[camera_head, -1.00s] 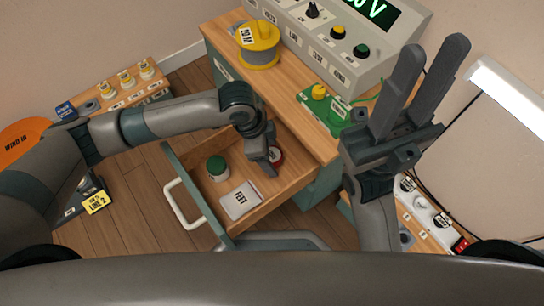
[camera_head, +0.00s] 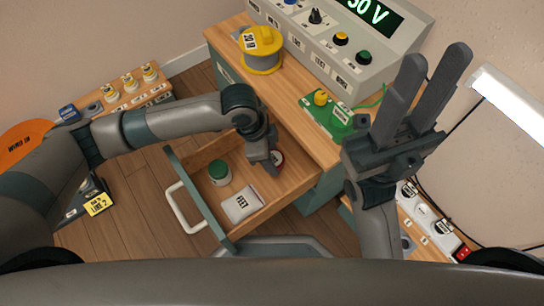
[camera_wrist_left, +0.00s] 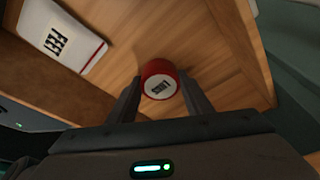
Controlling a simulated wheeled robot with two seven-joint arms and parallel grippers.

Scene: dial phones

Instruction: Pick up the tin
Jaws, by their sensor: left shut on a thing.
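The tin is small and round, with a red side and a pale, printed lid; it is in the open drawer (camera_head: 190,195). In the left wrist view the tin (camera_wrist_left: 158,68) sits between my left gripper's two fingers, above the wooden drawer floor. In the head view only part of the tin (camera_head: 279,158) shows, behind my left gripper (camera_head: 271,166). The left gripper points down into the drawer and is shut on the tin. Whether the tin touches the floor cannot be told. My right gripper (camera_head: 432,65) is raised at the right, fingers apart and empty.
The drawer walls surround the left gripper. On the bench stand a yellow spool (camera_head: 262,60), a green board (camera_head: 328,118) and a grey meter box (camera_head: 345,45).

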